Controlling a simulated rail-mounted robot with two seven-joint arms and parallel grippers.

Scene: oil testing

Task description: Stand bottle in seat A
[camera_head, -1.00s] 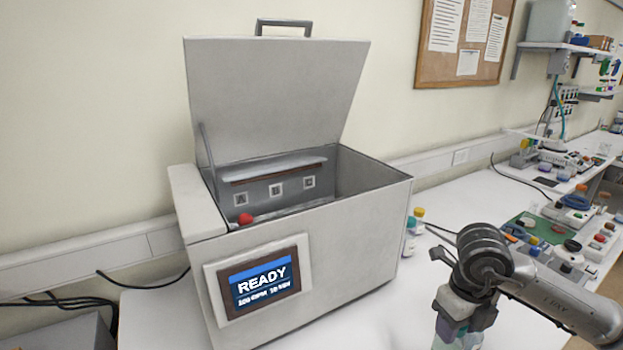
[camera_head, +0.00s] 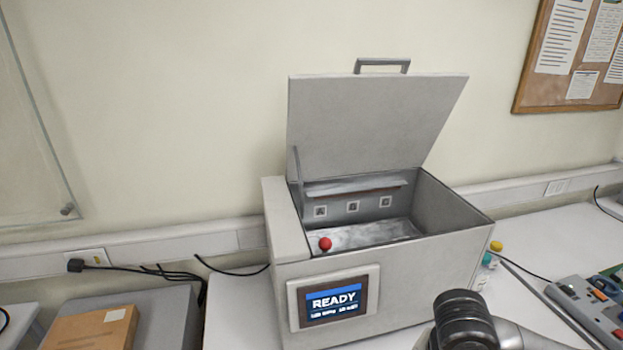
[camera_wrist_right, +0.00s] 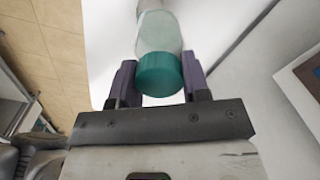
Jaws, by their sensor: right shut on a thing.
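A clear bottle with a teal cap (camera_wrist_right: 160,74) is between the fingers of my right gripper (camera_wrist_right: 160,80) in the right wrist view, and the gripper is shut on it. In the head view only part of my right arm shows at the bottom right; that gripper and the bottle are out of frame. The grey machine (camera_head: 400,262) stands on the bench with its lid (camera_head: 375,125) open. Inside on its back wall are three square labels; the leftmost label (camera_head: 320,211) appears to be A. The seats below are hidden by the front wall. My left gripper is not in view.
A red knob (camera_head: 325,243) rises at the machine's inner left. A screen (camera_head: 334,302) on the front reads READY. Small bottles (camera_head: 490,256) stand right of the machine. A cardboard box (camera_head: 92,328) lies at the lower left, with cables behind it.

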